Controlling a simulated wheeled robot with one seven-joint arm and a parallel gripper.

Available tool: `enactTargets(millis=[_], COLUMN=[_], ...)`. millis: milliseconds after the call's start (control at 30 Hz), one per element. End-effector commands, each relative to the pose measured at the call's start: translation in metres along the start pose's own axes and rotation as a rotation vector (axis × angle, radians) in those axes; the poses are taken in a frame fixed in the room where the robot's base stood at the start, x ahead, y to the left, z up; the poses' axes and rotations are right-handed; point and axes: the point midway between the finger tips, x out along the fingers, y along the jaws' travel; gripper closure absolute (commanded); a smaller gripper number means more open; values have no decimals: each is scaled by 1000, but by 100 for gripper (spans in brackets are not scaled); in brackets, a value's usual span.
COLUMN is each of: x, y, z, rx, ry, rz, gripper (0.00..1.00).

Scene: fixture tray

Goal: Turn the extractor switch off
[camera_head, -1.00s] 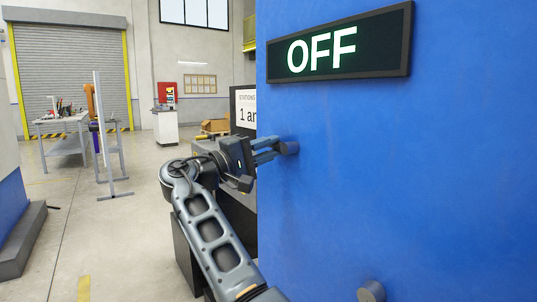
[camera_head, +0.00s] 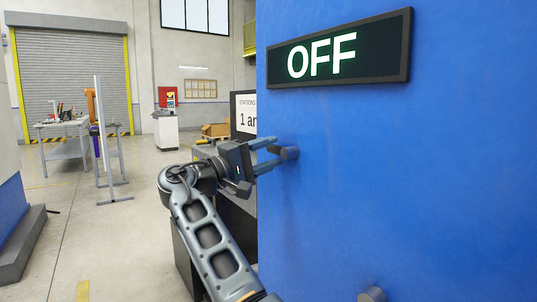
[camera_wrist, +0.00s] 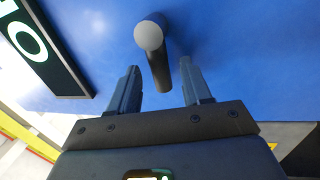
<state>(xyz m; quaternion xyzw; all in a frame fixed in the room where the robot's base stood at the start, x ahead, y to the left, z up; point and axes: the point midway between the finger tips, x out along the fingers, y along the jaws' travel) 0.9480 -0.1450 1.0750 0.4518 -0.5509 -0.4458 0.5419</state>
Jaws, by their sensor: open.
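The extractor switch is a dark grey knob (camera_head: 289,153) sticking out of a blue panel (camera_head: 420,190). A display (camera_head: 340,48) above it reads OFF in lit letters. My gripper (camera_head: 273,154) is open at the knob, its two blue fingers pointing at the panel. In the wrist view the knob (camera_wrist: 152,45) stands ahead of and between the spread fingertips (camera_wrist: 158,68), with visible space to each finger. Part of the display (camera_wrist: 45,45) shows at the left there.
A second grey knob (camera_head: 372,294) sits lower on the panel. A sign (camera_head: 246,112) and a cardboard box (camera_head: 216,129) are behind my arm. A work table (camera_head: 62,140) and a white stand (camera_head: 99,140) are further back left. The floor at left is mostly clear.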

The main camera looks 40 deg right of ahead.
Motion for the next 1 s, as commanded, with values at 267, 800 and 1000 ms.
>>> enactTargets(millis=[267, 800, 1000], x=[-43, -75, -75], y=[0, 0, 0], z=[-1, 0, 0], rx=[-1, 0, 0], ry=[4, 1, 1], rz=[0, 0, 0], gripper=[52, 52, 52])
